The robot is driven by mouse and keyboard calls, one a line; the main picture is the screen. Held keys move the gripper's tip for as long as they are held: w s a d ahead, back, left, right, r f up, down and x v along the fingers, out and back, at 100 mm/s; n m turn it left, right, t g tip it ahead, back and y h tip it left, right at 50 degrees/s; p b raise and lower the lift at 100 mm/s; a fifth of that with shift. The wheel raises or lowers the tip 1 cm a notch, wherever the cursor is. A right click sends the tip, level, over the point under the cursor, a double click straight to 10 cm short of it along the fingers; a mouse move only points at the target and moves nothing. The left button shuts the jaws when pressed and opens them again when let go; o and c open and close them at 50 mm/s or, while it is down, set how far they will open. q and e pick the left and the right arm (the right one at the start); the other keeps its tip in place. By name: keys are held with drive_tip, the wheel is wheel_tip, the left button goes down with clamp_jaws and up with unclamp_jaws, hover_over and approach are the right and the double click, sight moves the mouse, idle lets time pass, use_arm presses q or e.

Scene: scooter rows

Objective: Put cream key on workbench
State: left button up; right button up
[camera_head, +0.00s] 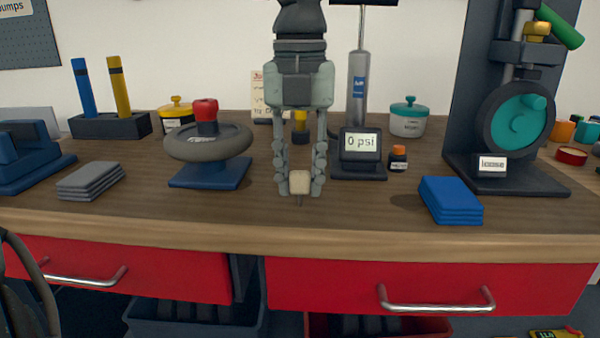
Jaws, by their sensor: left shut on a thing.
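The cream key (300,182) is a small cream block with a thin dark tip pointing down. My left gripper (300,180) comes down from the top middle and is shut on the cream key. The key hangs between its fingertips, in front of the middle of the workbench (240,225), a brown wooden top over red drawers. I cannot tell whether the key's tip touches the wood. My right gripper is not in view.
A wheel on a blue stand (209,155) is left of my gripper. A gauge reading 0 psi (359,148) is close on the right. Grey cloths (90,181) and blue cloths (450,199) lie to the sides. The front strip of the bench between them is clear.

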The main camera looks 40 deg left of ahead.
sight(300, 170)
use_arm(q)
drive_tip(key=o, duration=0.8)
drive_tip(key=shift+o, duration=0.2)
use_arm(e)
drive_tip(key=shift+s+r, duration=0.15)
use_arm(q)
drive_tip(key=shift+r, duration=0.45)
wheel_tip(300, 170, up, 11)
drive_tip(key=p, duration=0.1)
drive_tip(key=shift+r, duration=0.15)
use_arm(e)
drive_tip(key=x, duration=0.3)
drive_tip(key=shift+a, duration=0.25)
